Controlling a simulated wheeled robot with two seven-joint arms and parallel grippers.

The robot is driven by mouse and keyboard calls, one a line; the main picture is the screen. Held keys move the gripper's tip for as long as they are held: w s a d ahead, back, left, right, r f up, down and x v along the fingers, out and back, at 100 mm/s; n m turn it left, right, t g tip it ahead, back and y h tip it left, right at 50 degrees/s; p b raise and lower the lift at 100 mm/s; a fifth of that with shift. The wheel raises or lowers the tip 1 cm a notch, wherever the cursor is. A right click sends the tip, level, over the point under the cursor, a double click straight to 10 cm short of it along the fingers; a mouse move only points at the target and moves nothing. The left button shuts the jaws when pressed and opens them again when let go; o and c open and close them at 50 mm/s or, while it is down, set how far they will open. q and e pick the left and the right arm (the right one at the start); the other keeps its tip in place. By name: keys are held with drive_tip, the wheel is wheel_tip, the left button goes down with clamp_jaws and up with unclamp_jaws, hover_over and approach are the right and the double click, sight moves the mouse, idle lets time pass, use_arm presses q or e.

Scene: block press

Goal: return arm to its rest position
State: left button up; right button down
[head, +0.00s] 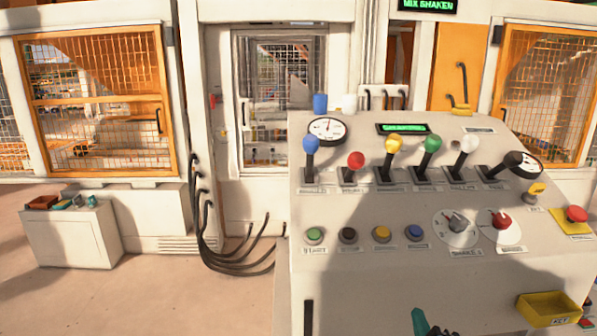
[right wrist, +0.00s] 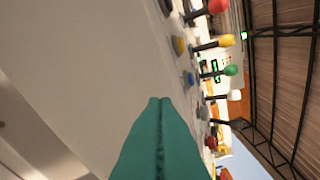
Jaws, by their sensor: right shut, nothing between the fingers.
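My right gripper (head: 422,324) shows at the bottom edge of the head view, in front of the console's lower front, mostly cut off by the frame. Its teal fingers also fill the lower middle of the right wrist view (right wrist: 160,102), pressed together with nothing between them. The fingers are apart from the levers and buttons. My left gripper is in neither view.
The console (head: 370,280) carries ball-topped levers, including a blue one (head: 311,145) and a red one (head: 355,160), buttons, dials and an emergency stop (head: 576,214). A yellow tray (head: 548,308) sits at lower right. Cables (head: 215,250) lie left of the console; the left floor is open.

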drive_tip(key=s+d+f+m+g, duration=0.1)
drive_tip(key=s+f+m+g, duration=0.65)
drive_tip(key=s+f, duration=0.55)
drive_tip(key=s+a+f+m+g+y, duration=0.25)
drive_tip(key=s+f+g, duration=0.5)
drive_tip(key=s, duration=0.55)
wheel_tip(320, 180, down, 26)
drive_tip(key=s+r, duration=0.1)
drive_tip(key=s+d+f+g, duration=0.2)
drive_tip(key=s+f, duration=1.4)
drive_tip(key=shift+s+d+f, duration=0.3)
drive_tip(key=shift+s+f, duration=0.1)
